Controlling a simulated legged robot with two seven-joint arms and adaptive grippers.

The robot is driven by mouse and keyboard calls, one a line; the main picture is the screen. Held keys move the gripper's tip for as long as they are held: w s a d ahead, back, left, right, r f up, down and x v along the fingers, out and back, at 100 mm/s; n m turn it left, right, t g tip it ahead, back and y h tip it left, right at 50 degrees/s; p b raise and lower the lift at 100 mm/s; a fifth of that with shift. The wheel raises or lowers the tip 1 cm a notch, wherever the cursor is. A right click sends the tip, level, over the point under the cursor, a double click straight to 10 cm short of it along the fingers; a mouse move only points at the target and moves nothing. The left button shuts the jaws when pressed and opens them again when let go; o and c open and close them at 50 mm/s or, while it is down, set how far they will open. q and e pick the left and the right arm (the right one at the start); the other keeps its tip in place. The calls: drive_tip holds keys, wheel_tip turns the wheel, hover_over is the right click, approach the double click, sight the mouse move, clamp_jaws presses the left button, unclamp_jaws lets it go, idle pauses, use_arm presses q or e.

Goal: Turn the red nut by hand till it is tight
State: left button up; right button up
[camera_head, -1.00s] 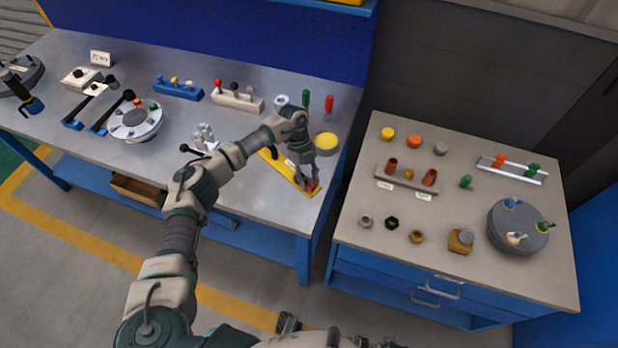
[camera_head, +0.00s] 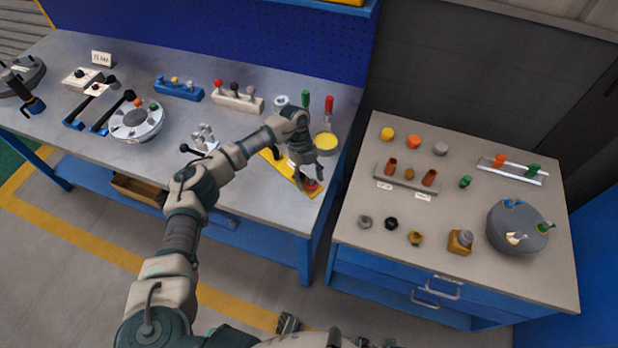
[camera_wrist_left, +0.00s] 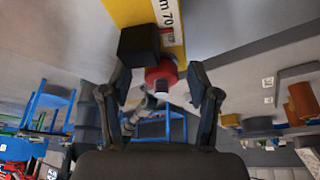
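The red nut (camera_head: 312,185) sits at the near end of a yellow bar (camera_head: 274,156) on the left bench, close to its right front corner. The nut also shows in the left wrist view (camera_wrist_left: 161,75), with a black block beside it. My left gripper (camera_head: 306,178) is right at the nut. In the left wrist view its two fingers (camera_wrist_left: 160,105) are spread wide, one on each side of the nut, with clear gaps. The nut is not gripped.
A yellow round lid (camera_head: 326,142) and red and green handled tools (camera_head: 328,108) stand just behind. A chrome clamp (camera_head: 204,137) stands to the left. The drawer cabinet (camera_head: 350,215) with loose parts is to the right, across a narrow gap.

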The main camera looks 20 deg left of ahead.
use_arm(q)
drive_tip(key=shift+d, duration=0.1)
drive_tip(key=shift+w+r, duration=0.15)
drive_tip(key=shift+r, duration=0.15)
drive_tip(key=v, duration=1.1)
drive_tip(key=shift+a, duration=0.25)
